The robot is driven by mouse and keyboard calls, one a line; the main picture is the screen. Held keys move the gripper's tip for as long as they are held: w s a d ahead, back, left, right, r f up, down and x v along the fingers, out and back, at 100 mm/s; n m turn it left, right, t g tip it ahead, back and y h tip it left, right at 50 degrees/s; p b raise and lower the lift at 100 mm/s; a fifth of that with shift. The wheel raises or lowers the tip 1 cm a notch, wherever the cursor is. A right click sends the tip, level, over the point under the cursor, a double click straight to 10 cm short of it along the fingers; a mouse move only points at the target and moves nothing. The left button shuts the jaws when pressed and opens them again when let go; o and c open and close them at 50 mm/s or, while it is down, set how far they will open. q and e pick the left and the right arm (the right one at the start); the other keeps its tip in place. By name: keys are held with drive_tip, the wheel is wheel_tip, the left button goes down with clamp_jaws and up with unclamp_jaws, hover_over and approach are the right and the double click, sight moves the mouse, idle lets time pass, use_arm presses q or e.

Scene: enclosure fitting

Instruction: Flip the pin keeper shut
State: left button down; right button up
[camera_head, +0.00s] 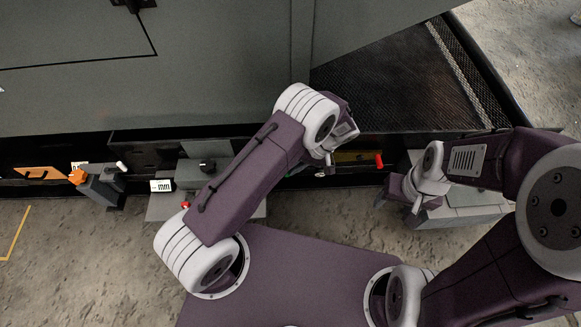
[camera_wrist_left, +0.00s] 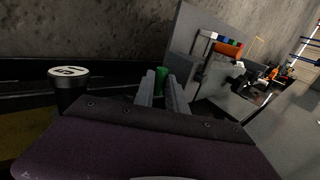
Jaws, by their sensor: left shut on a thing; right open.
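My left arm reaches across the middle of the head view to the front edge of the enclosure. In the left wrist view its gripper (camera_wrist_left: 165,92) has its two grey fingers around a small green piece (camera_wrist_left: 161,76), shut on it. I cannot tell for certain whether this piece is the pin keeper. In the head view my left wrist hides most of that spot. My right gripper (camera_head: 394,196) is open, low at the right, beside a grey block. A small red handle (camera_head: 379,160) stands between the two wrists.
A grey block (camera_head: 460,215) lies beneath my right gripper. At the left are an orange-knobbed grey fixture (camera_head: 100,185) and a block marked "mm" (camera_head: 162,186). The left wrist view shows a black post with a white numbered top (camera_wrist_left: 68,73). Bare floor (camera_head: 70,250) is at the lower left.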

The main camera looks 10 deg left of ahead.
idle(0.3)
use_arm(q)
drive_tip(key=c, duration=1.4)
unclamp_jaws()
drive_tip(key=shift+o, duration=0.2)
drive_tip(key=p+v, duration=0.5)
drive_tip(key=v, duration=0.4)
